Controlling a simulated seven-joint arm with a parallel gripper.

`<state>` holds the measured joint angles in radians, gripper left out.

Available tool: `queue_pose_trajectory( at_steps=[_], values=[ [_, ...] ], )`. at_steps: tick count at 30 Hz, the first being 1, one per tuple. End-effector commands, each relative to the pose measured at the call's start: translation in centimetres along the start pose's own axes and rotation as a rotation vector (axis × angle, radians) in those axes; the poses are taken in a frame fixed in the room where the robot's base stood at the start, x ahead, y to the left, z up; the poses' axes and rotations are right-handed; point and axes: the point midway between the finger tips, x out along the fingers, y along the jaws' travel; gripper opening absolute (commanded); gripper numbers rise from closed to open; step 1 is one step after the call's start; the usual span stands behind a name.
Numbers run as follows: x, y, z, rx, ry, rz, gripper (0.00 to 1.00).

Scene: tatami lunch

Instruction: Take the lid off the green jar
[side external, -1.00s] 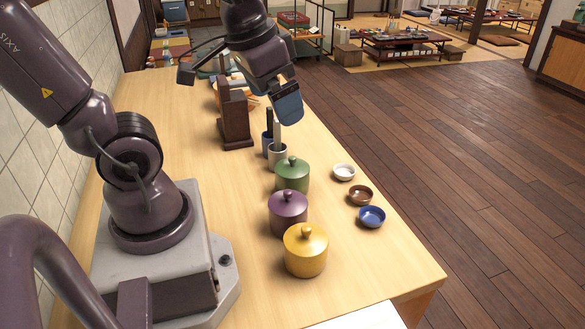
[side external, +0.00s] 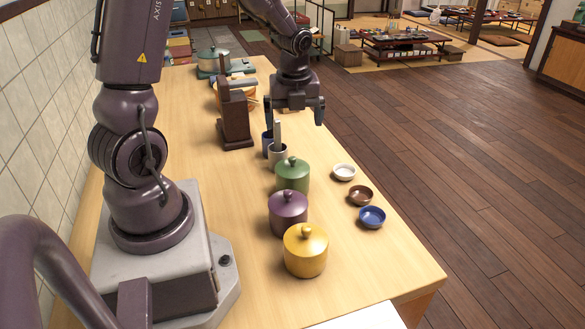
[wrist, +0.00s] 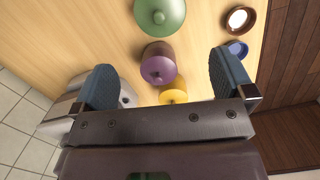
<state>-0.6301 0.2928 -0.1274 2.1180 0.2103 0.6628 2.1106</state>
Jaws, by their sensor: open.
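The green jar (side external: 292,178) stands upright on the wooden counter with its knobbed lid (side external: 291,163) on. In the wrist view the green lid (wrist: 158,14) is at the top edge, partly cut off, beyond the fingertips. My gripper (side external: 294,118) is behind the green jar in the side view, higher than it and apart from it. In the wrist view my gripper (wrist: 165,78) has its two blue-grey fingers wide apart with nothing between them held.
A purple jar (side external: 288,215) and a yellow jar (side external: 305,253) stand in front of the green one. White (side external: 344,172), brown (side external: 360,195) and blue (side external: 372,217) small bowls sit to the right. Utensil cups (side external: 278,155) and a dark wooden block (side external: 236,122) stand behind.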

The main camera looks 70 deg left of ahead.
Motion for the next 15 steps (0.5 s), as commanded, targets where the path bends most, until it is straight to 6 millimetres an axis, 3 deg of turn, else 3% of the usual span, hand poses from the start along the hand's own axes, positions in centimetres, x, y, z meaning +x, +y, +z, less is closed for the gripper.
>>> queue_pose_trajectory(
  at_steps=[9, 15],
  values=[
    [5.6, 0.1, -0.2, 0.009, 0.006, 0.006, 1.0],
    [7.4, 0.1, -0.1, 0.006, 0.003, 0.003, 1.0]
  ],
)
